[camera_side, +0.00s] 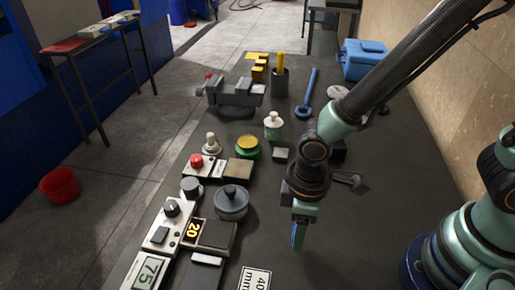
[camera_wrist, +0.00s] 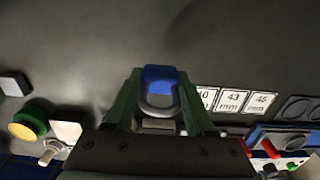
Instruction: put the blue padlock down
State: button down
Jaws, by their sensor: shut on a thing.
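The blue padlock (camera_wrist: 159,74) is between the green fingers of my gripper (camera_wrist: 157,100) in the wrist view. Its blue body points away from the palm and its grey shackle lies nearer the palm. My gripper is shut on it. In the side view my gripper (camera_side: 298,238) points down over the dark bench top (camera_side: 340,245), right of the grey lidded pot. The padlock (camera_side: 297,236) shows there only as a small blue patch at the fingers. I cannot tell whether it touches the bench.
A grey lidded pot (camera_side: 231,203), control boxes (camera_side: 163,224) and a white size card (camera_side: 254,279) lie to the left. The bench right of my gripper looks clear.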

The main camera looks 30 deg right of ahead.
jog(key=shift+f, duration=1.9)
jog(key=shift+f, duration=0.15)
jog(key=shift+c, duration=1.3)
grip_release()
